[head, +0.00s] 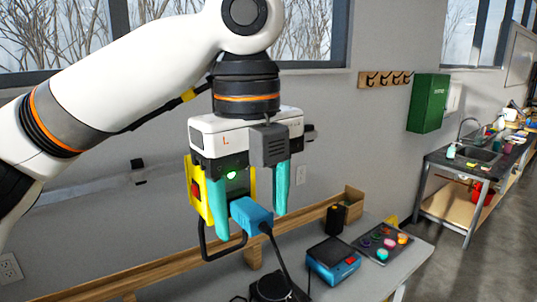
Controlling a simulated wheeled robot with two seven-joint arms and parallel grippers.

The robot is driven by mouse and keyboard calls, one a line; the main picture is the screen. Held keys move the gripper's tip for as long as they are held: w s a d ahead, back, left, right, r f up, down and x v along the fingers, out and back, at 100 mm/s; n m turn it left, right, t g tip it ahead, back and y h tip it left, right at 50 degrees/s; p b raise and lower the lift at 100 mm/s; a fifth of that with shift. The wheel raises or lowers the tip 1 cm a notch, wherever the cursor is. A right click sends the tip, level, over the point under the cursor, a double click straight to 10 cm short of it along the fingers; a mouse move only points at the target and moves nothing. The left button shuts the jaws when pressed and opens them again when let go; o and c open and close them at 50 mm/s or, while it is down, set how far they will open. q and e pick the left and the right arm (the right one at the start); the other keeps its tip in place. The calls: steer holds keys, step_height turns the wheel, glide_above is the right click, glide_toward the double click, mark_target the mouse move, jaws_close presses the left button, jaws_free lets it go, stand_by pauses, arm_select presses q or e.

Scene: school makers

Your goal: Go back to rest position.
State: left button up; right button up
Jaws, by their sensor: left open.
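My left gripper (249,208) hangs over the bench with its two teal fingers apart and pointing down. Behind and between the fingers is a blue block-shaped object (252,215) with a black cable running down from it. The picture does not show whether it touches a finger. A yellow device (195,190) with a red button and a black loop handle stands behind the gripper, partly hidden by it. My right gripper is out of view.
The grey bench (408,262) carries a blue-and-black box (332,260), a dark tray (365,240) with coloured pieces, and a black cylinder (335,218). A wooden ledge (185,263) runs along the wall. A sink counter (470,174) stands farther right, with open floor before it.

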arm_select(q)
steer(key=w+d+f+n+t+h, duration=0.2)
steer(key=f+n+h, duration=0.7)
steer(key=f, duration=2.3)
steer(key=s+a+f+n+t+y, duration=0.1)
steer(key=s+a+f+n+y, duration=0.4)
steer(key=s+a+f+n, duration=0.4)
steer(key=s+a+f+n+t+y, duration=0.1)
steer(key=s+a+f+n+y, duration=0.3)
steer(key=s+a+f+n, duration=0.6)
step_height(320, 180, down, 32)
steer(key=w+a+m+g+b, duration=0.2)
steer(key=b, duration=0.5)
steer(key=s+a+f+b, duration=0.1)
steer(key=s+f+b, duration=0.1)
steer(key=s+f, duration=0.6)
steer(key=s+a+f+g+b, duration=0.1)
steer(key=s+f+b, duration=0.2)
steer(key=s+f, duration=0.5)
step_height(320, 180, down, 4)
steer(key=shift+a+f, duration=0.15)
steer(key=shift+a, duration=0.2)
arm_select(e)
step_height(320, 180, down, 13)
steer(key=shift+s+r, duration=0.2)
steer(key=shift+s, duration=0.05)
